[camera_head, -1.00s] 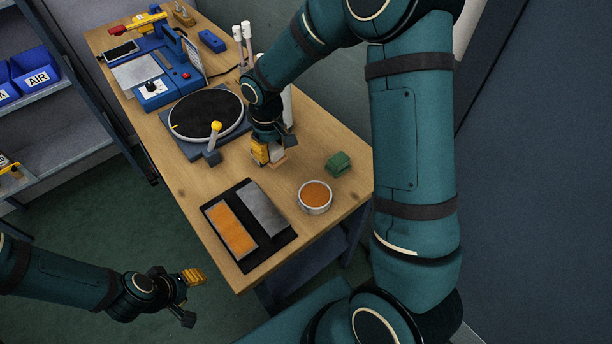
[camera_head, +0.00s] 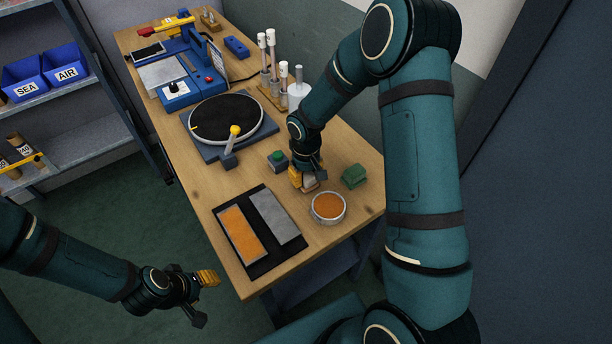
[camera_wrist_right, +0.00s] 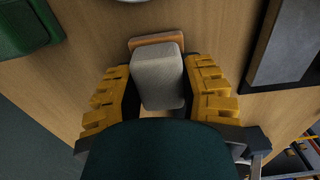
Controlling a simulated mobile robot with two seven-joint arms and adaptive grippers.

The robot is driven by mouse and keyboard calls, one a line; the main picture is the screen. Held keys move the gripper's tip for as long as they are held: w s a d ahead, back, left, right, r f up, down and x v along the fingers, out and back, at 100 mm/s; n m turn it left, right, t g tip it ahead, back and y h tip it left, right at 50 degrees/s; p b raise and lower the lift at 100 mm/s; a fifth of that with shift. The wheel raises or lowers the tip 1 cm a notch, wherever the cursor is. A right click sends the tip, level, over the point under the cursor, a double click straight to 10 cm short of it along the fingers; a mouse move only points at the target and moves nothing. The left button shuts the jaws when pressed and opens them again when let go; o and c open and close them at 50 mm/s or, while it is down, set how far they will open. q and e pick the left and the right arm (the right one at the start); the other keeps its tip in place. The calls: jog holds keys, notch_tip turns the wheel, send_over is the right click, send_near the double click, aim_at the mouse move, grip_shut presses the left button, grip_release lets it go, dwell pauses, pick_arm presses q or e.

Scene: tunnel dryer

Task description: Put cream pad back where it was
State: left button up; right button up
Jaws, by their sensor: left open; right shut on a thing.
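My right gripper (camera_head: 307,184) is shut on a pale pad, which looks greyish with a tan layer at its far edge in the right wrist view (camera_wrist_right: 157,78). It fits the cream pad, though its cream colour is not clear. The gripper is over the near right part of the bench, between a small green-topped block (camera_head: 278,159) and a round bowl of orange material (camera_head: 328,207). I cannot tell whether the pad touches the bench. My left gripper (camera_head: 203,296) is open and empty, off the bench's left edge above the floor.
A black tray (camera_head: 271,266) with an orange strip and a grey strip lies at the bench's near end. A green block (camera_head: 353,176) stands right of my right gripper. A turntable (camera_head: 227,118), white-capped posts (camera_head: 270,52) and a blue machine (camera_head: 181,94) stand further back.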

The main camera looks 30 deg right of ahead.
aim_at(306, 173)
jog(key=shift+f, duration=0.25)
jog(key=shift+f, duration=0.15)
jog(key=o, duration=1.1)
jog(key=shift+o, duration=0.2)
jog(key=shift+r, duration=0.35)
notch_tip(306, 173, up, 12)
jog(key=p, duration=0.1)
jog(key=shift+s+f, duration=0.1)
jog(key=shift+f, duration=0.05)
